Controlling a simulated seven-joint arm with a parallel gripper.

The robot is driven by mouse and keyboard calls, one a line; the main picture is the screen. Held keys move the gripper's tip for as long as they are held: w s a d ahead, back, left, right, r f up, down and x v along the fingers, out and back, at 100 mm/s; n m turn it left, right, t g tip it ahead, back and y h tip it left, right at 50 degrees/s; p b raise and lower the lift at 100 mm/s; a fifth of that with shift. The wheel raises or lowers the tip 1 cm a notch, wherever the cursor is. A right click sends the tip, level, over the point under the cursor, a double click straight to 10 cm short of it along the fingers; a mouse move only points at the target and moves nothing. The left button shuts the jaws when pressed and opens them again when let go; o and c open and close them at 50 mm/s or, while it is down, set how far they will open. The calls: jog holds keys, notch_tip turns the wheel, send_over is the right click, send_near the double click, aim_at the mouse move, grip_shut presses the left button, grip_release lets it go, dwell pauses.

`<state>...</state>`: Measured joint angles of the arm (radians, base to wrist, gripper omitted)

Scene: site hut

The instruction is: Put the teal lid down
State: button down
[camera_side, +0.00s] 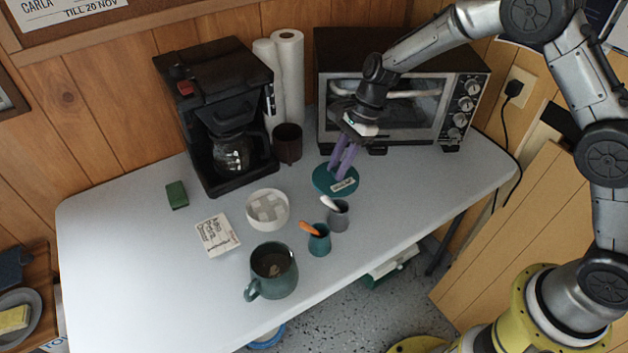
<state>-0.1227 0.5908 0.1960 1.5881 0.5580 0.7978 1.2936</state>
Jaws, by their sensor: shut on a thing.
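The teal lid (322,184) is a flat round disc with a small pale label near its front edge. It is at the table's right part, in front of the toaster oven. My gripper (341,173) points down at it, with its purple fingers shut on the lid near its middle. The lid looks level and close to the table top; I cannot tell whether it touches the surface.
A grey cup (338,218) and a teal cup (319,243) stand just in front of the lid. A white bowl (267,210) is to the left, a dark brown cup (288,144) behind left. The toaster oven (395,110) is close behind.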

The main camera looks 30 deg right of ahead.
jog(key=w+f, duration=0.2)
jog(key=w+a+f, duration=0.1)
jog(key=w+f, duration=0.1)
jog(key=w+a+f, duration=0.1)
jog(key=w+f, duration=0.1)
jog(key=shift+w+f, duration=0.3)
jog(key=shift+f, duration=1.65)
jog(key=shift+f, duration=0.1)
jog(key=c, duration=0.7)
grip_release()
